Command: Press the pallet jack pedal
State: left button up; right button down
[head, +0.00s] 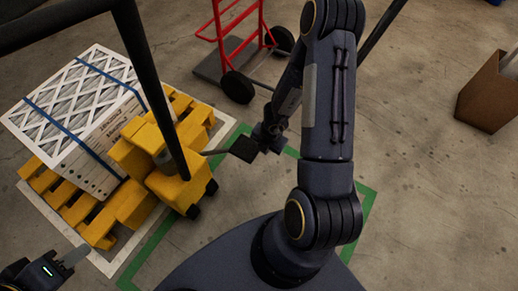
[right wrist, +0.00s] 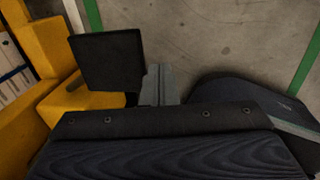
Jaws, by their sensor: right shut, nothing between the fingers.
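The yellow pallet jack (head: 165,165) stands at the left in the head view, under a wooden pallet. Its black pedal (head: 243,149) sticks out to the right on a thin bar. The pedal is a dark square plate (right wrist: 107,60) in the right wrist view. My right gripper (right wrist: 160,84) is shut and empty, its grey fingers close beside the pedal's right edge; I cannot tell whether they touch. In the head view it is mostly hidden by my wrist. My left gripper (head: 72,258) is at the lower left, away from the jack; its opening is unclear.
Boxed filters (head: 85,100) with blue straps lie on the pallet (head: 75,210). The jack's dark handle crosses the upper left. A red hand truck (head: 235,50) stands behind, and a cardboard box (head: 487,97) at the right.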

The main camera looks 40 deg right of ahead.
pick_arm(q)
jog(key=shift+r+p, duration=0.35)
jog(key=shift+r, duration=0.3)
pick_arm(e)
jog(key=shift+s+d+r, duration=0.1)
jog(key=shift+s+r, duration=0.15)
jog(key=shift+r, duration=0.3)
jog(key=shift+s+d+r, duration=0.1)
jog(key=shift+s+r, duration=0.1)
jog(key=shift+r, duration=0.3)
